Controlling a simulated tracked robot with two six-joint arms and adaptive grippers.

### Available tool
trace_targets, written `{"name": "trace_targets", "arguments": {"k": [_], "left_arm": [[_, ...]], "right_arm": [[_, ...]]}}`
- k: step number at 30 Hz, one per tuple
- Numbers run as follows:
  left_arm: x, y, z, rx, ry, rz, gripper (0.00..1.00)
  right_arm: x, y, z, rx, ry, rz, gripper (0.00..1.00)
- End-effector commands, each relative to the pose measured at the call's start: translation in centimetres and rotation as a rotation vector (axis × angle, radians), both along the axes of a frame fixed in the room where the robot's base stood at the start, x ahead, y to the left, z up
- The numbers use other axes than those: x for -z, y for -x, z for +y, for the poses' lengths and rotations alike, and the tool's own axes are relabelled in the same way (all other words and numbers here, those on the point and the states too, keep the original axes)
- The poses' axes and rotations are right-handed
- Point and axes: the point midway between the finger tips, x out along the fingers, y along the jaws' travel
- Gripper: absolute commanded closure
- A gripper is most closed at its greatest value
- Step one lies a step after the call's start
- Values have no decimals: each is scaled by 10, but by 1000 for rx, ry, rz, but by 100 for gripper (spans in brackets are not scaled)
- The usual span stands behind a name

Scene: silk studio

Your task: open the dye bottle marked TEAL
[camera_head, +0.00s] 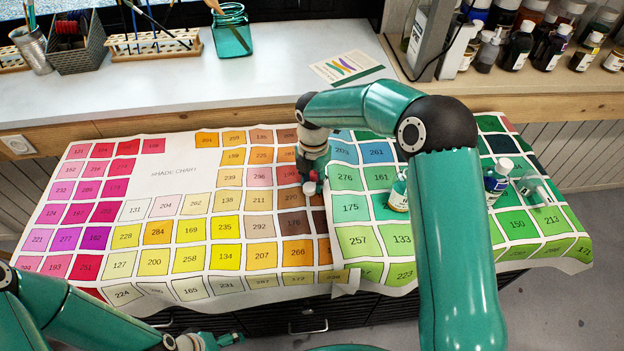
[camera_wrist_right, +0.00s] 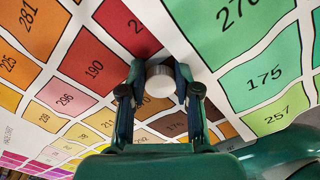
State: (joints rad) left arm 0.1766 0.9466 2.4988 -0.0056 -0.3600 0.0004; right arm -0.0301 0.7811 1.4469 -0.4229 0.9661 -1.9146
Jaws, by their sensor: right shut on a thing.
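My right gripper (camera_head: 311,180) is low over the shade chart cloth (camera_head: 178,168), left of the bottles. In the right wrist view its two fingers are shut on a small round white cap (camera_wrist_right: 159,82), which also shows in the head view (camera_head: 309,188). A bottle with teal content and a pale label (camera_head: 398,195) stands on the green part of the chart; my right arm partly hides it. Its lettering is too small to read, and I cannot tell whether its top is open. My left gripper (camera_head: 222,341) is at the bottom edge, its jaws unclear.
A dark blue bottle with a white cap (camera_head: 497,182) stands right of my right arm, beside a clear greenish object (camera_head: 536,190). Several dye bottles (camera_head: 553,48) line the back right. A teal jar (camera_head: 232,38) and a card (camera_head: 346,68) are behind. The chart's left side is clear.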

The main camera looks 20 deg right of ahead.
Motion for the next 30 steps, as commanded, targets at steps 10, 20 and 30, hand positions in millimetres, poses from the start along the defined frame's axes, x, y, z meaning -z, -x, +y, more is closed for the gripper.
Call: {"name": "trace_targets", "arguments": {"k": [10,20,30], "left_arm": [[1,0,0,0,0,0,12],[0,0,0,0,0,0,12],[-1,0,0,0,0,0,12]], "right_arm": [[1,0,0,-1,0,0,43],[-3,-1,1,-2,0,-1,43],[-55,-1,1,-1,0,-5,43]]}}
